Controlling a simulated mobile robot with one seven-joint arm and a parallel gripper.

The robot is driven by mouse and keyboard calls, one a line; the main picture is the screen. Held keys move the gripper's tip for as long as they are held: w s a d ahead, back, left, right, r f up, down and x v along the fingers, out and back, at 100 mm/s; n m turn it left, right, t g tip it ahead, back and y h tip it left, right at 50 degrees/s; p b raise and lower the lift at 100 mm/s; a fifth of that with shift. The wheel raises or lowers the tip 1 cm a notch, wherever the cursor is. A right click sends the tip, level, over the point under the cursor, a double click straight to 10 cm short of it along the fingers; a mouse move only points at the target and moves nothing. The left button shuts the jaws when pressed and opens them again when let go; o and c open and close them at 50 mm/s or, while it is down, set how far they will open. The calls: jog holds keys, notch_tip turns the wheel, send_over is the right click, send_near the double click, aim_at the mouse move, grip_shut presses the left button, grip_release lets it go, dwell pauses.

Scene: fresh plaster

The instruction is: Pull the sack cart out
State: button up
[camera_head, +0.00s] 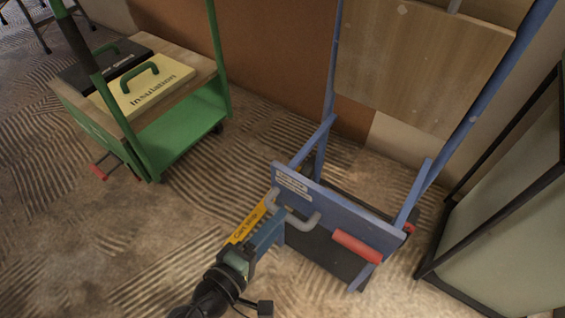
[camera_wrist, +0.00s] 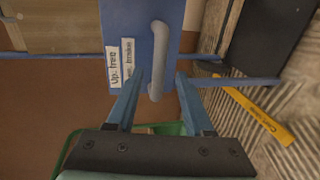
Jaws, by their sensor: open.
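The blue sack cart (camera_head: 345,215) stands upright against the wall, with tall side rails and a wooden back panel (camera_head: 420,65). Its front crossboard carries a grey bar handle (camera_head: 302,220), a white label and a red grip (camera_head: 357,246). The handle also shows in the wrist view (camera_wrist: 158,50), beside a label (camera_wrist: 113,68) reading "Up: free" and a brake line. My gripper (camera_head: 279,222) is at the handle's left part. In the wrist view my open fingers (camera_wrist: 160,78) have the grey handle between them; I cannot tell whether either touches it.
A green trolley (camera_head: 185,130) with a yellow "Insulation" case (camera_head: 145,88) and a dark case stands at left. A dark-framed pale panel (camera_head: 510,190) is close on the cart's right. A yellow lettered strip (camera_head: 247,222) lies on the floor. Ridged floor at left front is clear.

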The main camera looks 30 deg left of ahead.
jog(key=p+v, duration=0.3)
jog(key=v, duration=0.6)
jog(key=shift+s, duration=0.35)
jog(key=shift+r, duration=0.1)
